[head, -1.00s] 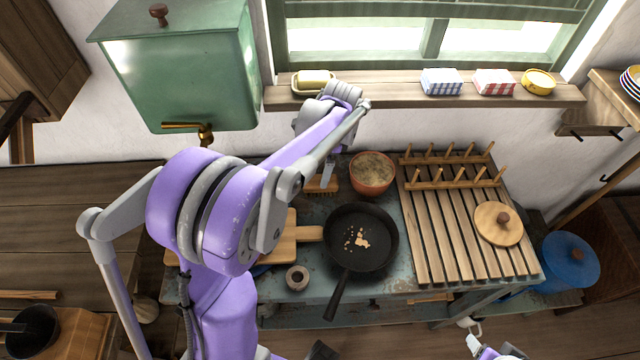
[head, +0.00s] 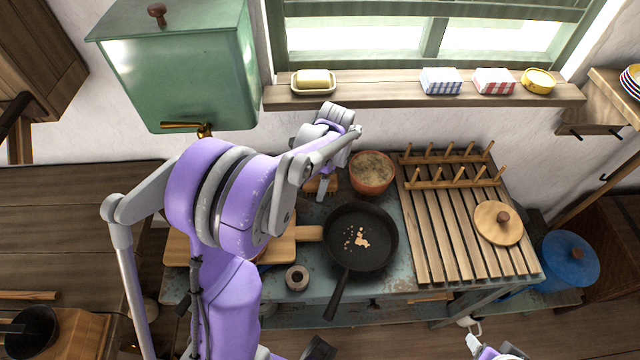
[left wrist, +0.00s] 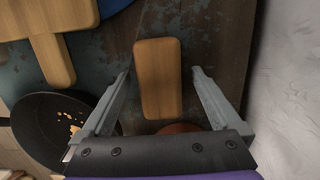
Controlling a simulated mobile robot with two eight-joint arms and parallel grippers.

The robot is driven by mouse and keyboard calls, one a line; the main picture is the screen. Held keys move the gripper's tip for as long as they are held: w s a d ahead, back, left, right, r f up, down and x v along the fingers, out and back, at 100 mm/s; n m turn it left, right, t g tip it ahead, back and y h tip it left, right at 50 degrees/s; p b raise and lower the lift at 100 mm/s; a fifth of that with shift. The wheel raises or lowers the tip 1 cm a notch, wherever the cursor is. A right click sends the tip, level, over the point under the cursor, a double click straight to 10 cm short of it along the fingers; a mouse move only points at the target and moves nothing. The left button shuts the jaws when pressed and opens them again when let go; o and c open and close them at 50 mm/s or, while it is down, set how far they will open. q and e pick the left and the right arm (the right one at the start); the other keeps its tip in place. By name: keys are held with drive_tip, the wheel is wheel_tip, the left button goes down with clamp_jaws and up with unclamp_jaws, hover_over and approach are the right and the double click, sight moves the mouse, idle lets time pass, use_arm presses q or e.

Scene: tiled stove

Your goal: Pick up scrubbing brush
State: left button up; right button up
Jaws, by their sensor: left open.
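The scrubbing brush (head: 329,185) has a wooden block and lies on the worn blue-green table, left of the brown bowl; my left arm partly hides it in the head view. In the left wrist view the brush's plain wooden top (left wrist: 158,78) shows between the two fingers. My left gripper (left wrist: 160,73) is open, with one finger on each side of the brush and visible gaps to both. I cannot tell how high the fingers are above the table. Part of my right gripper (head: 472,335) shows at the bottom edge of the head view, away from the brush.
A black frying pan (head: 377,260) with crumbs and a brown bowl (head: 372,168) stand near the brush. A cutting board (head: 279,249) and a small round pot (head: 297,278) lie nearer. A slatted drying rack (head: 440,235) fills the right side. A window sill (head: 400,98) runs behind.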

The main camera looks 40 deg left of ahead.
use_arm(q)
drive_tip(key=shift+f, duration=0.2)
idle(0.4)
clamp_jaws()
wheel_tip(320, 180, up, 10)
drive_tip(key=shift+r+p, duration=0.25)
drive_tip(key=shift+p, duration=0.1)
idle(0.4)
drive_tip(key=c, duration=0.7)
unclamp_jaws()
drive_tip(key=c, duration=0.6)
drive_tip(key=shift+s+d, duration=0.1)
